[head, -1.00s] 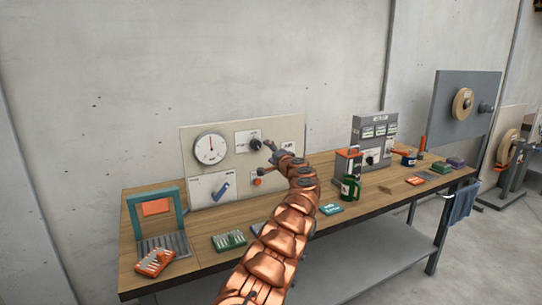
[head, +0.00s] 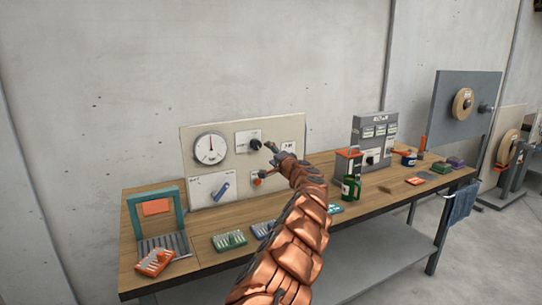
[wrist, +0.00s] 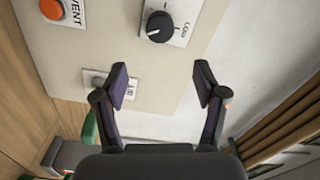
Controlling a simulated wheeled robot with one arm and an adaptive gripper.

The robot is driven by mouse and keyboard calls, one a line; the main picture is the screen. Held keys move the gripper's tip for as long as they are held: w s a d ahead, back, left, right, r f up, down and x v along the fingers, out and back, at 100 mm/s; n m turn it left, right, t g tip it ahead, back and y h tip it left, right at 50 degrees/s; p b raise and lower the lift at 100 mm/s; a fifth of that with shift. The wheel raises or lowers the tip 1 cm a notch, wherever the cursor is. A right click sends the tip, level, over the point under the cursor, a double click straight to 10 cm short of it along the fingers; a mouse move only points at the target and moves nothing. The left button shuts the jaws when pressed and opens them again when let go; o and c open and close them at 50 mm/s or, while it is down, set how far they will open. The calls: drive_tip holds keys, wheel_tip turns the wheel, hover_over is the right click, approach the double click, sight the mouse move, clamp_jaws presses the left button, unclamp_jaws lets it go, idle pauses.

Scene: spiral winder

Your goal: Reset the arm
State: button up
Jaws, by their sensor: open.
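My copper-coloured arm reaches from the bottom of the head view toward the beige control panel (head: 228,172). My gripper (head: 270,146) is in front of the panel's right half, near the black knob (head: 255,144). In the wrist view my gripper (wrist: 158,85) has its two dark fingers spread wide with nothing between them. The black knob (wrist: 160,27) is beyond the fingertips, apart from them. An orange button (wrist: 51,9) labelled VENT is at the upper left of the wrist view.
The wooden bench holds a teal frame (head: 178,215), a green block (head: 229,240), a green bottle (head: 350,188) and a grey unit (head: 374,140). A round gauge (head: 209,149) and a blue lever (head: 221,192) are on the panel.

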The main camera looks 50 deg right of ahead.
drive_tip(key=shift+a, duration=0.1)
idle(0.6)
